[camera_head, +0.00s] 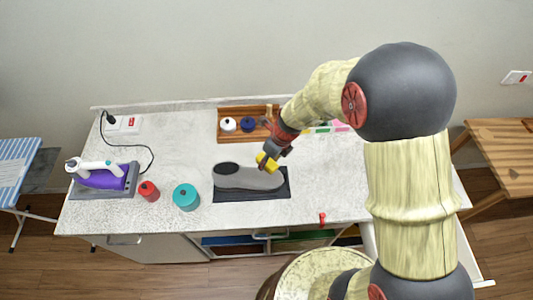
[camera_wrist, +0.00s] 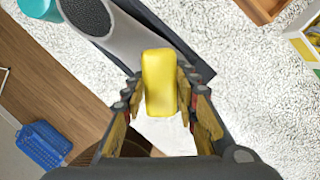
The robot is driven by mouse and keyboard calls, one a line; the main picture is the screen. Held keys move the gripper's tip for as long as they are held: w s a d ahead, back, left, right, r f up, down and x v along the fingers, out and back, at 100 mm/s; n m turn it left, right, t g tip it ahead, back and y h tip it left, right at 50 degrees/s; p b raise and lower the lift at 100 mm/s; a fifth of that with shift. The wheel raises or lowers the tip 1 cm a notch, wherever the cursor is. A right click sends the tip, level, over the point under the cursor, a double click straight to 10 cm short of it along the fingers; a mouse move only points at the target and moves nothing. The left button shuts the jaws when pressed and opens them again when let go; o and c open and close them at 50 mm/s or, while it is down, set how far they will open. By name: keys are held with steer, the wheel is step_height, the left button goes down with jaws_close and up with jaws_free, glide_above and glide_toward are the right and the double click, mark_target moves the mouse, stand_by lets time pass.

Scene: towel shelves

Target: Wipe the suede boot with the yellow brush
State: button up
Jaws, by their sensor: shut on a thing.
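The grey suede boot (camera_head: 245,178) lies on a dark mat (camera_head: 250,195) on the counter, its dark opening at the left. It also shows in the wrist view (camera_wrist: 135,45), beyond my gripper. The yellow brush (camera_wrist: 160,80) is held between the fingers of my gripper (camera_wrist: 163,100), which is shut on it. In the head view the yellow brush (camera_head: 266,162) is over the right part of the boot, at its upper edge. I cannot tell whether the brush touches the boot. Its underside is hidden.
A teal container (camera_head: 186,197) and a red container (camera_head: 149,191) stand left of the mat. A purple iron (camera_head: 101,177) rests on its base at the far left. A wooden tray (camera_head: 224,135) stands behind the boot. A small red item (camera_head: 322,218) is at the front edge.

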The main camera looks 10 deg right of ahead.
steer(key=shift+s+a+f+b, duration=0.1)
steer(key=shift+s+f+b, duration=0.05)
steer(key=shift+f+b, duration=0.4)
steer(key=b+x, duration=0.4)
steer(key=b, duration=0.1)
steer(key=shift+s+f, duration=0.15)
steer(key=shift+f, duration=0.2)
steer(key=shift+f+b, duration=0.3)
steer(key=shift+f, duration=0.15)
steer(key=shift+d+f, duration=0.1)
steer(key=shift+d, duration=1.55)
steer(key=shift+s+d+f+p, duration=0.1)
steer(key=shift+d+f+p, duration=0.15)
steer(key=shift+d, duration=0.6)
steer(key=shift+d+f+p, duration=0.15)
steer(key=shift+d+f, duration=0.05)
steer(key=shift+d, duration=0.65)
steer(key=shift+a+f, duration=0.1)
